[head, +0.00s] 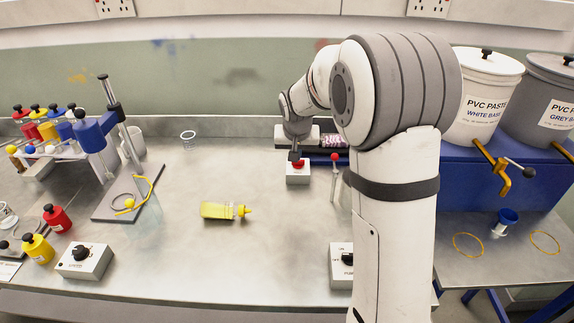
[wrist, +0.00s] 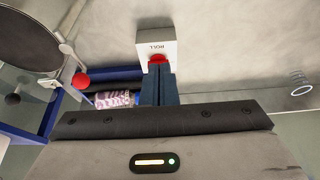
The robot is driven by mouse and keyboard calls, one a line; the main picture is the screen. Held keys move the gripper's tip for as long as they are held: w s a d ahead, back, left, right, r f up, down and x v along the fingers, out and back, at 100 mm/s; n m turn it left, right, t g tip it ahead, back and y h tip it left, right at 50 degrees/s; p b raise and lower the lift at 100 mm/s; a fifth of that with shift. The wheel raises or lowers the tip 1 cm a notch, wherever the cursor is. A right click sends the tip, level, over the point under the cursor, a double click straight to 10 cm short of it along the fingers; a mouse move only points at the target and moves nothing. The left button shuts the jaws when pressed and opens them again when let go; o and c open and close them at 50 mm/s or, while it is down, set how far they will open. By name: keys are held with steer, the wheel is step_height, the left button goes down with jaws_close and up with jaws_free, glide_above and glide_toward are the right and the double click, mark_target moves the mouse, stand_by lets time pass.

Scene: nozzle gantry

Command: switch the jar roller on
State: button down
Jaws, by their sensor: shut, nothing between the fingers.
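The switch box (head: 298,178) is a small white block with a red button (head: 298,166) on top, standing on the bench in front of the jar roller. It also shows in the wrist view as a white box (wrist: 156,33) marked ROLL, with its red button (wrist: 159,57). The jar roller (head: 322,154) has a dark blue bed and bears a pink patterned jar (head: 334,141). My gripper (head: 296,156) is shut and empty, its fingertips right at the red button. In the wrist view the fingers (wrist: 158,70) partly cover the button. I cannot tell whether they touch it.
A lever with a red ball knob (head: 334,157) stands just right of the switch box. A control box (head: 341,262) sits nearer, partly behind my arm. The bench between is clear.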

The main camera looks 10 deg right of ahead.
steer(key=shift+w+a+f, duration=0.15)
steer(key=shift+w+f, duration=0.15)
steer(key=shift+w, duration=0.1)
steer(key=p+x, duration=0.1)
steer(key=x, duration=0.8)
steer(key=shift+s+p, duration=0.15)
steer(key=shift+p, duration=0.15)
steer(key=w, duration=0.1)
steer(key=w+p, duration=0.1)
steer(key=w, duration=0.1)
steer(key=shift+d+f, duration=0.35)
steer(key=shift+w+f+p, duration=0.1)
steer(key=shift+w+p, duration=0.2)
steer(key=shift+w, duration=0.35)
